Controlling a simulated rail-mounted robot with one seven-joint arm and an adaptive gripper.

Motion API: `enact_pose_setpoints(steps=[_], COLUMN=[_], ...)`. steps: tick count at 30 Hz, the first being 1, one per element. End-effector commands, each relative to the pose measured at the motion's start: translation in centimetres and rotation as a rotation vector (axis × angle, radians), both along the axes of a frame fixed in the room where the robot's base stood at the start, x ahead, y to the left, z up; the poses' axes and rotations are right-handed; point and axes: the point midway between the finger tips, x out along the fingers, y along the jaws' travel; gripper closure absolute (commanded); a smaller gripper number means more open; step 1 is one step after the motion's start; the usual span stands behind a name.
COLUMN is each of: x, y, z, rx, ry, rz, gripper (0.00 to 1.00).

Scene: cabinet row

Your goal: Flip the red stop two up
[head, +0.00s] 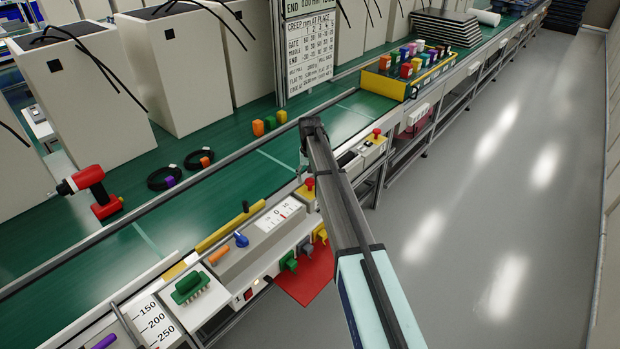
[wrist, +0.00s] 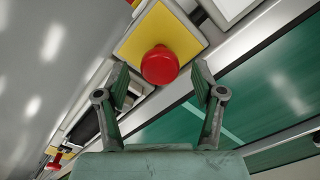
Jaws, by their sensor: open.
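A red mushroom-shaped stop (wrist: 160,65) on a yellow plate (wrist: 190,38) sits between and beyond my fingertips in the wrist view. It appears to be the red stop (head: 309,183) beside my arm in the head view. A second red stop (head: 376,132) stands on a yellow-topped box farther along; it seems to show at lower left in the wrist view (wrist: 55,160). No readable label tells which is stop two. My gripper (wrist: 162,86) is open and empty, with no clear contact with the stop. In the head view my arm mostly hides the gripper.
A green conveyor (head: 225,150) runs along the left with a metal rail at its edge. A red drill (head: 93,190), cable coils and coloured blocks lie on it. A control box (head: 265,225) with a blue knob stands nearby. The grey floor at right is clear.

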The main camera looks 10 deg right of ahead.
Motion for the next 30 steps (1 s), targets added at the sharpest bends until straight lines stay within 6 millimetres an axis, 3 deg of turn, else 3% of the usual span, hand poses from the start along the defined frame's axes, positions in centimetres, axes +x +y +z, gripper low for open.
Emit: enact_pose_setpoints(steps=[8, 22, 30], x=[0.0, 0.1, 0.0], y=[0.0, 0.0, 0.0], z=[1.9, 10.2, 12.0], rx=[0.0, 0.0, 0.0], ry=[-0.002, -0.001, 0.0], rz=[0.0, 0.0, 0.0], gripper=[0.32, 0.32, 0.32])
